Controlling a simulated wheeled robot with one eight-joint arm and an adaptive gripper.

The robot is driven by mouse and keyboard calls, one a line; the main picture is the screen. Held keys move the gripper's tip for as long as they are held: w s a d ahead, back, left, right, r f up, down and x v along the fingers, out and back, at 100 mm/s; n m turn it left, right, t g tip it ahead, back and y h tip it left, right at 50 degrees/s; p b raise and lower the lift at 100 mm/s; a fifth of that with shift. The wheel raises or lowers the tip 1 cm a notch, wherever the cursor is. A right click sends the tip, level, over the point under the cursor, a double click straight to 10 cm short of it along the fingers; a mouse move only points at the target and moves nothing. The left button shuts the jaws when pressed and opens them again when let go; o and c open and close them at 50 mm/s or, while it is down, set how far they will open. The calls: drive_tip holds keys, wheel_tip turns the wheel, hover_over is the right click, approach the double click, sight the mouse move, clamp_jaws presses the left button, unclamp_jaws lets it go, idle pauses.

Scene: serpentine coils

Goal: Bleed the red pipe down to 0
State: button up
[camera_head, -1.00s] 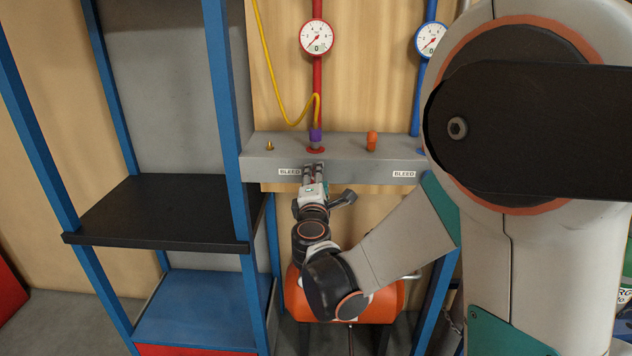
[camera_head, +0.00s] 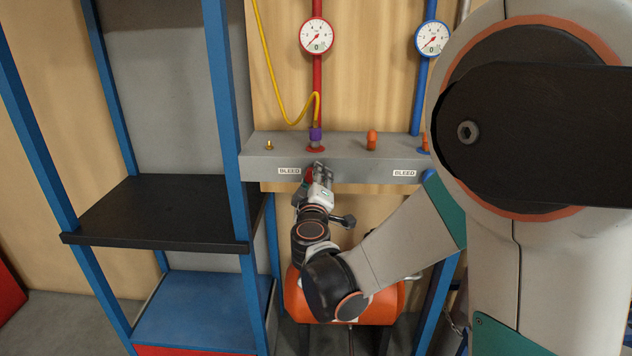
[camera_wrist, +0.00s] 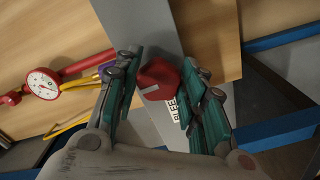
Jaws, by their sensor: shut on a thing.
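The red pipe (camera_head: 317,80) runs down the wooden panel to the grey manifold box (camera_head: 345,150). Its round white gauge (camera_head: 317,36) has the needle toward the lower left, and its small display appears to read 0. The gauge also shows in the wrist view (camera_wrist: 42,83). My gripper (camera_head: 321,171) is at the box's front face, beside the left BLEED label (camera_head: 289,171). In the wrist view my gripper (camera_wrist: 161,66) is shut on a red knob (camera_wrist: 158,78), which sits between the fingers. The fingers hide part of the knob in the head view.
A blue pipe (camera_head: 417,90) with its own gauge (camera_head: 432,38) stands to the right. A yellow hose (camera_head: 272,80) hangs to a purple fitting (camera_head: 316,134). An orange cap (camera_head: 371,139) stands on the box. A blue-framed shelf (camera_head: 160,215) is at left; an orange tank (camera_head: 385,300) sits below.

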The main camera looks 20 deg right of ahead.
drive_tip(key=shift+f+m, duration=0.1)
drive_tip(key=shift+m, duration=0.3)
drive_tip(key=o, duration=1.1)
drive_tip(key=shift+c, duration=0.2)
drive_tip(key=shift+s, duration=0.15)
drive_tip(key=v, duration=0.7)
drive_tip(key=shift+s, duration=0.1)
